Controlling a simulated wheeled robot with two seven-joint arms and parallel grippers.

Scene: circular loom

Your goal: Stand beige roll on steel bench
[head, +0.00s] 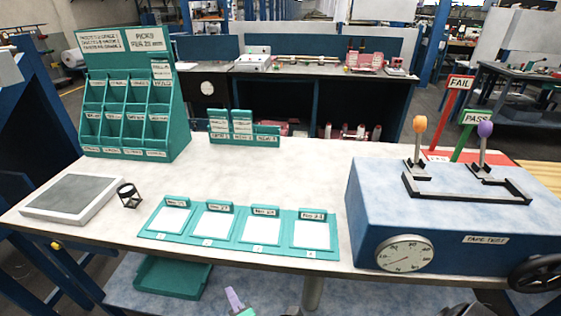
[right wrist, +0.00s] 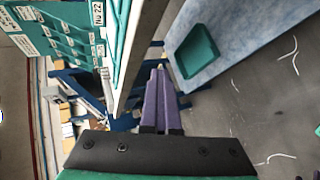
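I cannot make out a beige roll for certain in either view. My right gripper (head: 234,299) shows its purple finger tip at the bottom of the head view, below the front edge of the pale worktable (head: 330,170). In the right wrist view its two purple fingers (right wrist: 160,98) lie close together with nothing visible between them. My left gripper is not in view.
The table carries a green sorting rack (head: 128,105), a grey-topped pad (head: 72,197), a small black stand (head: 130,195), a green card tray (head: 235,232) and a blue tester (head: 440,215) with a dial. A green bin (head: 172,277) sits below. The table middle is clear.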

